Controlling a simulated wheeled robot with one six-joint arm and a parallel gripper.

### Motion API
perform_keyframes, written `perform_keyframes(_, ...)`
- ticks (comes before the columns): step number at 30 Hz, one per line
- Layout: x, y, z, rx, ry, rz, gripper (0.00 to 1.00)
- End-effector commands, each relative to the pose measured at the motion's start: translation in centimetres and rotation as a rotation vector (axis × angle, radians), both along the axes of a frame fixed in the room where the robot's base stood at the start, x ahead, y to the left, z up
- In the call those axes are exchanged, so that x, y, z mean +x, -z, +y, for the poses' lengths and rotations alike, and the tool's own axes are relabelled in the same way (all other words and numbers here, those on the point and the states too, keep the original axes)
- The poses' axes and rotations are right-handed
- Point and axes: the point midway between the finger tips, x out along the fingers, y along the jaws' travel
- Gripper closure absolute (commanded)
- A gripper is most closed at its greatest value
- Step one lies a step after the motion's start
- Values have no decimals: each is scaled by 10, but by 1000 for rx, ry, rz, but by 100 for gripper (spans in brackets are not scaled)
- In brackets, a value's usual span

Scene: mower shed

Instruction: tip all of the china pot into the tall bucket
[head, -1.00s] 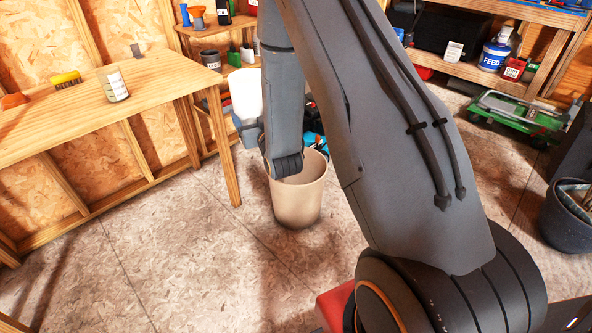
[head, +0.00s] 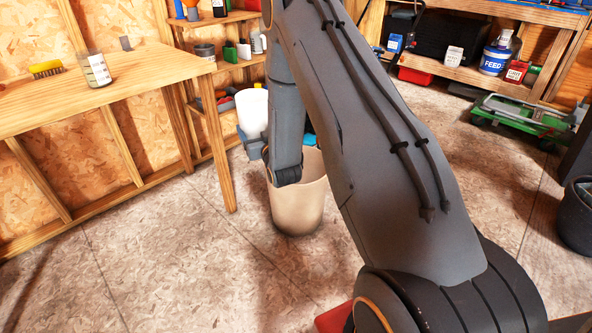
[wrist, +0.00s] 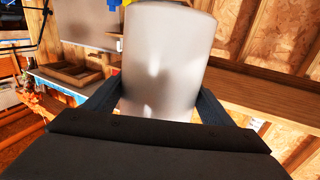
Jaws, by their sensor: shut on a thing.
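The white china pot (head: 252,112) is held upright, or nearly so, in the head view, just left of and above the tall bucket's rim. It fills the middle of the wrist view (wrist: 165,60) between the two dark fingers. My gripper (wrist: 157,103) is shut on its sides; in the head view the gripper (head: 252,145) is partly hidden behind my arm. The insides of the pot and bucket cannot be made out.
A wooden bench (head: 130,98) with a glass jar (head: 95,68) and a yellow brush (head: 46,69) stands at the left. Shelves behind hold bottles and tins. A green mower (head: 520,118) is at the right. The floor left of the bucket is clear.

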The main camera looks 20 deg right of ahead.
Motion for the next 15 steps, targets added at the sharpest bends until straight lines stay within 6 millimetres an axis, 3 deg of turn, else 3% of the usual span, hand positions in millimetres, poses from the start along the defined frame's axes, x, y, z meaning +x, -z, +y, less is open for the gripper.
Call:
perform_keyframes(1, 7, 13, -3, 0, 1, -3, 66)
perform_keyframes(15, 49, 91, -25, -2, 10, -3, 66)
